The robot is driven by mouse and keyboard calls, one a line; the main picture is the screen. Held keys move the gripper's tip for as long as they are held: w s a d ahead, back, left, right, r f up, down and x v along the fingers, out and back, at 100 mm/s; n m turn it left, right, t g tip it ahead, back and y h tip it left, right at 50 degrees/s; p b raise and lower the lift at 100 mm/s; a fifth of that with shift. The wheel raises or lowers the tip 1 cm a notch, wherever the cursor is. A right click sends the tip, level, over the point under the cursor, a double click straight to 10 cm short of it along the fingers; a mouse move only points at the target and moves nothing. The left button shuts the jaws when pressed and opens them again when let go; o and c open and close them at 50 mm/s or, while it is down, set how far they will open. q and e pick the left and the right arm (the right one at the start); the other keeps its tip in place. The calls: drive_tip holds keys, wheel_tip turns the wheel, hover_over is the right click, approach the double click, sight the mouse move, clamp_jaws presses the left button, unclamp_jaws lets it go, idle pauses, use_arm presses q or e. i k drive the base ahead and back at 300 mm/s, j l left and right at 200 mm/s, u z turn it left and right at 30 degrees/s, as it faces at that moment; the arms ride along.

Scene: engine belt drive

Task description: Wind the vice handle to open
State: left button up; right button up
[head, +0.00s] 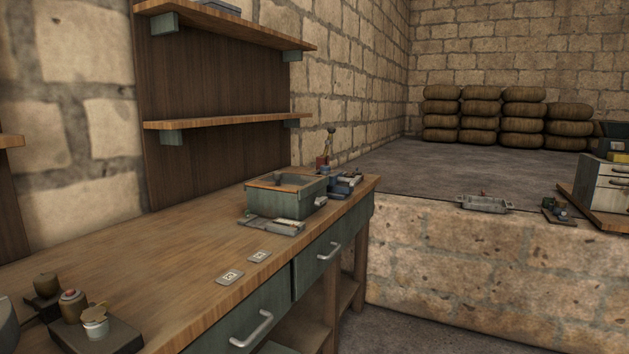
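A small blue-grey metal device (345,183), possibly the vice, sits at the far end of the wooden workbench (180,250). It is partly hidden behind a green box. It is too small to make out a handle or whether any jaws are open. An upright reddish-brown piece with a round top (323,158) stands just behind it. Neither of my grippers shows in the head view.
The green box (290,205) has a flat grey tool (272,226) before it. Two marked plates (230,276) lie mid-bench; small jars (95,322) stand near left. Drawer handles (252,330) stick out. A stone ledge (480,250) holds a metal tray (485,204). Mid-bench is mostly clear.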

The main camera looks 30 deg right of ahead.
sight(353, 182)
drive_tip(key=i+l+u, duration=0.15)
drive_tip(key=l+u, duration=0.25)
drive_tip(key=l, duration=0.6)
drive_tip(key=l+u, duration=0.4)
drive_tip(key=l, duration=0.6)
drive_tip(key=i, duration=0.05)
